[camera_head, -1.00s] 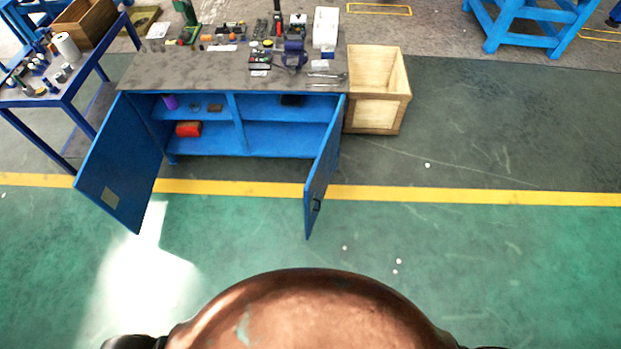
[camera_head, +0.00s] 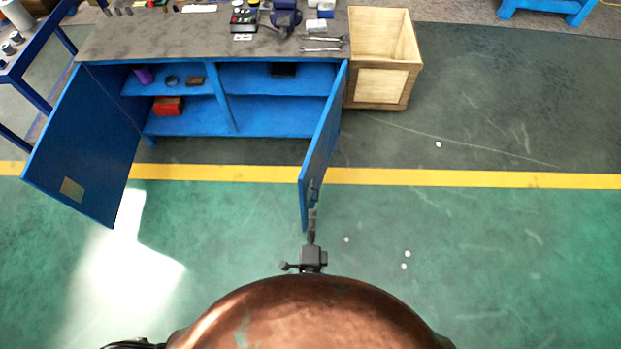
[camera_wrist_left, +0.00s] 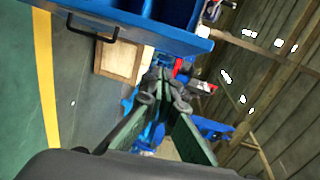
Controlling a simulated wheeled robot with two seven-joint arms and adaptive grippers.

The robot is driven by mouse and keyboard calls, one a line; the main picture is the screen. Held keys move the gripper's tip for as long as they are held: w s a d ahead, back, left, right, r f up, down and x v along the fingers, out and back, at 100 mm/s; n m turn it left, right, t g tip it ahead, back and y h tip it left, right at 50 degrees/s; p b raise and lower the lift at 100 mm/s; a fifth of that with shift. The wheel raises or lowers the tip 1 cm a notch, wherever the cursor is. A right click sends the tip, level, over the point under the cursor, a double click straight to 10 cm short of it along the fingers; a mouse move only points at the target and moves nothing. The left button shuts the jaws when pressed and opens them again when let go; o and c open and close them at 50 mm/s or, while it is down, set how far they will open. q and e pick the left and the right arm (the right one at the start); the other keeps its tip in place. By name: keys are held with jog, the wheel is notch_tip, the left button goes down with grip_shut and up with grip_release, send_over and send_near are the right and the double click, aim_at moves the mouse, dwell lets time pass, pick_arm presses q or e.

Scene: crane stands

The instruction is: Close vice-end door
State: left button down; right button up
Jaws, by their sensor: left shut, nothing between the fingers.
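The vice-end door (camera_head: 321,150) is the blue right-hand door of the cabinet. It stands open, swung out toward me, below the blue vice (camera_head: 285,20). A small dark handle is on its outer side near the free edge. My left gripper (camera_head: 311,214) is shut and empty, at the lower free edge of this door; I cannot tell if it touches. In the left wrist view the gripper's fingers (camera_wrist_left: 162,88) are together, and a blue door panel with a black handle (camera_wrist_left: 92,29) lies beyond them at upper left. My right gripper is not in view.
The other blue door (camera_head: 85,145) also stands open at left. The cabinet's shelves hold a red box (camera_head: 168,106) and small items. A wooden crate (camera_head: 381,90) stands close to the cabinet's right end. The green floor right of the door is clear except for small white spots.

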pick_arm(q)
notch_tip(320, 180, up, 6)
jog(key=d+t, duration=0.2)
jog(key=w+a+b, duration=0.2)
jog(key=w+a, duration=0.1)
jog(key=w, duration=0.7)
jog(key=shift+w+a+f, duration=0.15)
jog(key=shift+w+f, duration=0.05)
jog(key=shift+w, duration=0.05)
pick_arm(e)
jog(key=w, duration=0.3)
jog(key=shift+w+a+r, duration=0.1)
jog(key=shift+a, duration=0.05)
pick_arm(q)
jog(key=shift+a+m, duration=0.1)
jog(key=shift+m, duration=0.2)
